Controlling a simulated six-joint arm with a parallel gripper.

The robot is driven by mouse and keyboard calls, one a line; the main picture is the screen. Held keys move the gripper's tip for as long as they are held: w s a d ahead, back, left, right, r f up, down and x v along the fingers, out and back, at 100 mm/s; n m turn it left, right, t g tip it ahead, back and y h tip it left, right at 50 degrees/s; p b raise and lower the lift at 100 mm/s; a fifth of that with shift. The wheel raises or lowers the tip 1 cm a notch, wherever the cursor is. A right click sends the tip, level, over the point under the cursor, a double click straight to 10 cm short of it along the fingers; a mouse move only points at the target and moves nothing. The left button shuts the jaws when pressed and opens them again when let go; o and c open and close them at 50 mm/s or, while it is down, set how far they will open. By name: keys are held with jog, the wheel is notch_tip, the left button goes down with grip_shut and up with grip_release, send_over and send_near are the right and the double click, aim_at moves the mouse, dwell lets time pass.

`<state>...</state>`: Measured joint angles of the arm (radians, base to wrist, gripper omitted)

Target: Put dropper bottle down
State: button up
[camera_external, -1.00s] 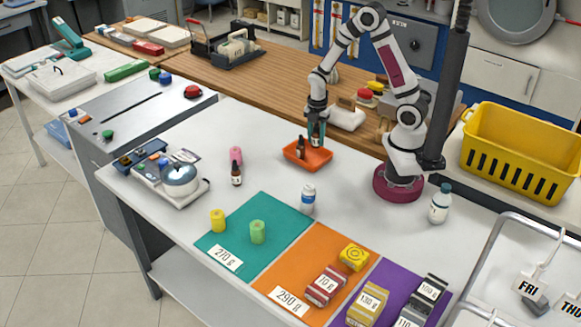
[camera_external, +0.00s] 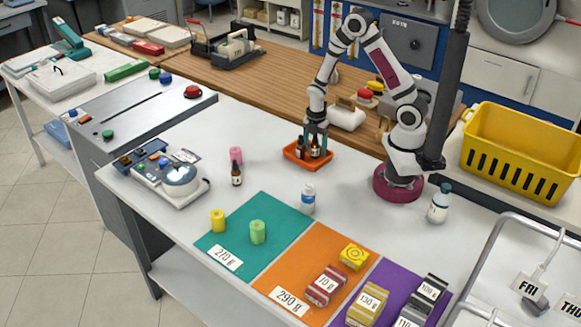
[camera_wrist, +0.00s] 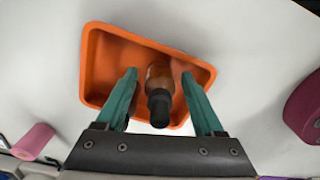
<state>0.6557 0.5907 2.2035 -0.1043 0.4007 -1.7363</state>
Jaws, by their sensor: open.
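An orange tray (camera_external: 294,159) stands on the white table below my gripper (camera_external: 317,136). Two dark dropper bottles show in it side by side in the external view, the left one (camera_external: 300,150) clear of my fingers and the right one (camera_external: 315,150) at my fingertips. In the wrist view a brown dropper bottle (camera_wrist: 160,78) with a black cap is between my two teal fingers, with a gap on both sides. My gripper is open. The tray (camera_wrist: 103,70) lies around that bottle; the other bottle cannot be made out there.
Another dropper bottle (camera_external: 236,174) and a pink roll (camera_external: 236,155) stand left of the tray. A white bottle (camera_external: 308,198) stands in front of it. Coloured mats with labelled blocks lie near the front edge. A yellow basket (camera_external: 520,155) is at the right.

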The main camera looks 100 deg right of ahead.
notch_tip(320, 180, up, 12)
jog(key=shift+r, duration=0.2)
jog(key=s+a+r+m, duration=0.2)
jog(key=s+a+m, duration=0.2)
jog(key=a, duration=0.3)
jog(key=s+a+r+m+y, duration=0.1)
jog(key=s+a+r+m, duration=0.2)
jog(key=a+m, duration=0.4)
jog(key=s+a+r+m, duration=0.3)
jog(key=s+a+m, duration=0.2)
jog(key=a, duration=0.3)
jog(key=shift+a+m+y, duration=0.4)
dwell(4.7)
